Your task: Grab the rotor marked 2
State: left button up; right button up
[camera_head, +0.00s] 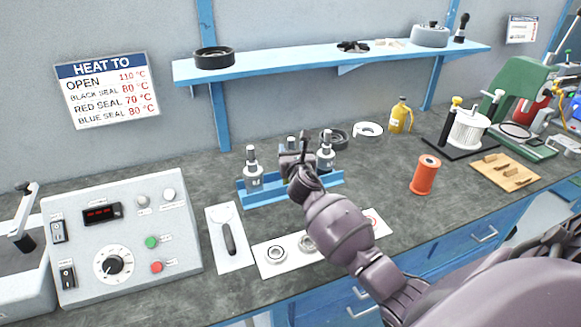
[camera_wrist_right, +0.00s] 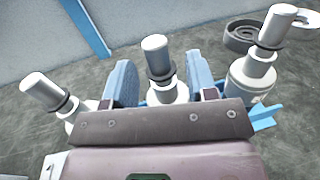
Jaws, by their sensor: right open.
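Three silver rotors stand upright in a blue rack (camera_head: 262,199): a left one (camera_head: 253,178), a middle one mostly behind my right gripper, and a right one (camera_head: 326,158). Their markings are too small to read, so I cannot tell which is marked 2. My right gripper (camera_head: 298,160) is open at the middle rotor. In the right wrist view, the middle rotor (camera_wrist_right: 157,62) stands between the two blue fingers of the gripper (camera_wrist_right: 161,80), with gaps visible on both sides. The left rotor (camera_wrist_right: 48,95) and right rotor (camera_wrist_right: 262,62) are outside the fingers. My left gripper is out of view.
A control box (camera_head: 122,240) stands at left, beside a white sheet with a dark-handled tool (camera_head: 229,238). A white mat with rings (camera_head: 268,268) lies in front of the rack. An orange spool (camera_head: 425,175) and yellow bottle (camera_head: 401,116) stand to the right. A blue shelf (camera_head: 300,66) hangs above.

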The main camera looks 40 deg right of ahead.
jog(key=shift+x, duration=1.05)
grip_shut()
jog(key=shift+r, duration=0.15)
